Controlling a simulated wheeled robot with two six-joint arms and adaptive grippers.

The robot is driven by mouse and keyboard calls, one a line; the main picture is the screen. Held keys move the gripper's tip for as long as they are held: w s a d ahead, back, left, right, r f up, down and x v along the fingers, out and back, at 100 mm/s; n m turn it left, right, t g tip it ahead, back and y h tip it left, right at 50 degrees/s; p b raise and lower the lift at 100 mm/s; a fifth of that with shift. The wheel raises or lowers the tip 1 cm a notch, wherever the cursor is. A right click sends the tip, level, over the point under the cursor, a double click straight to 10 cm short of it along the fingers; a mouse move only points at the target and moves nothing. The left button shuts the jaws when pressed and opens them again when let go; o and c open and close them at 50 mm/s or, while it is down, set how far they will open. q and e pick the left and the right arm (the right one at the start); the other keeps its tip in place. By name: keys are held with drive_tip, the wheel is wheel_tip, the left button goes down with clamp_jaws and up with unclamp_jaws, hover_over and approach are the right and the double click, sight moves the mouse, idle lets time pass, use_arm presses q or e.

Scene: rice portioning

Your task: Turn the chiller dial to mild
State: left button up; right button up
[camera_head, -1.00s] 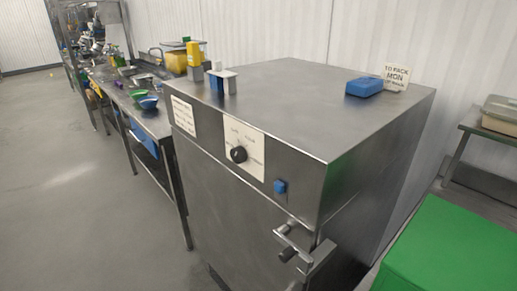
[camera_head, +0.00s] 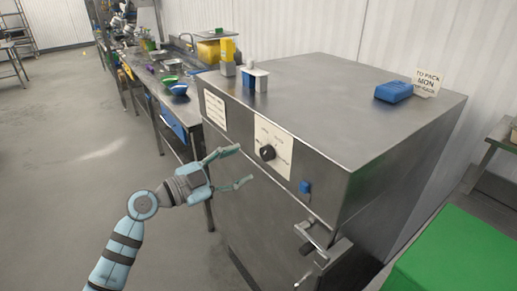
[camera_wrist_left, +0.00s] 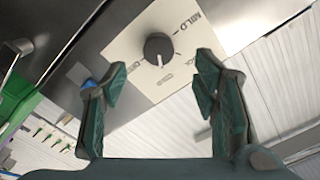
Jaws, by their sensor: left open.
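The chiller (camera_head: 340,130) is a big steel cabinet with a black round dial (camera_head: 267,153) on a cream label plate (camera_head: 282,157) on its front. In the left wrist view the dial (camera_wrist_left: 159,48) is near the top middle, with MILD printed up and right of it. A pale mark shows on the dial's lower edge, facing away from MILD. Other words on the plate are partly hidden or too small to read. My left gripper (camera_head: 245,166) is open and empty in front of the panel, just left of the dial and apart from it. My right gripper is out of view.
A blue button (camera_head: 305,187) and a door handle (camera_head: 318,240) are on the front, lower right of the dial. A blue block (camera_head: 394,91) and a sign (camera_head: 427,82) stand on top. A green surface (camera_head: 455,255) is at lower right. Open floor lies left.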

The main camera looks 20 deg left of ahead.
sight(263, 155)
use_arm(q)
drive_tip(key=p+x, duration=0.1)
drive_tip(key=x, duration=0.6)
drive_tip(key=shift+d, duration=0.2)
drive_tip(key=shift+a, duration=0.1)
drive_tip(key=shift+c, duration=0.5)
drive_tip(key=c, duration=1.1)
drive_tip(key=shift+o, duration=0.2)
